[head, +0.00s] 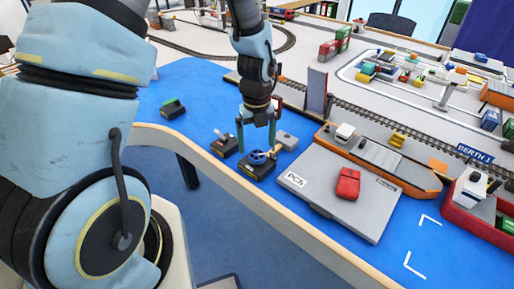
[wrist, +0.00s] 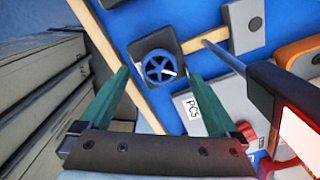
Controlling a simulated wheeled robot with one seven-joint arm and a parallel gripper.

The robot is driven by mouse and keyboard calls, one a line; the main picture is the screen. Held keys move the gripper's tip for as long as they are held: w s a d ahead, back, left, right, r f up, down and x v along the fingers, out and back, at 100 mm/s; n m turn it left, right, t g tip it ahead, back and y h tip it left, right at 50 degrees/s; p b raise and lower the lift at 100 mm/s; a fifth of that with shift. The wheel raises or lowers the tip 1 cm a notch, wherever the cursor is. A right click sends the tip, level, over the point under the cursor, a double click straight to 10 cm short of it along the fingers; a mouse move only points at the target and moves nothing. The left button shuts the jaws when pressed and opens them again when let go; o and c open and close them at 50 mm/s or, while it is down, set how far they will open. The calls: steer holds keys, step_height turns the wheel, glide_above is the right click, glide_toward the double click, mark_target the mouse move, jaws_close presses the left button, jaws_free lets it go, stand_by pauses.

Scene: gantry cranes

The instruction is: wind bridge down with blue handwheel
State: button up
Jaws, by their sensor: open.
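The blue handwheel (head: 257,157) sits on a dark square base near the table's front edge. In the wrist view the wheel (wrist: 159,67) shows face-on, spoked, with a small light-coloured handle at its right. My gripper (head: 256,143) points down over the wheel. In the wrist view its green fingers (wrist: 158,76) are spread, one to each side of the wheel, with nothing held between them. Whether a finger touches the rim cannot be told. A tall grey panel (head: 317,91) stands upright beside the rail track; it may be the raised bridge.
A dark lever box (head: 225,146) stands close left of the wheel, and a grey block (head: 287,140) close right.

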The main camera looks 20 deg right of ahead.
mark_target(257, 154)
steer(key=shift+f, duration=1.7)
steer(key=shift+c, duration=0.3)
steer(key=c, duration=1.3)
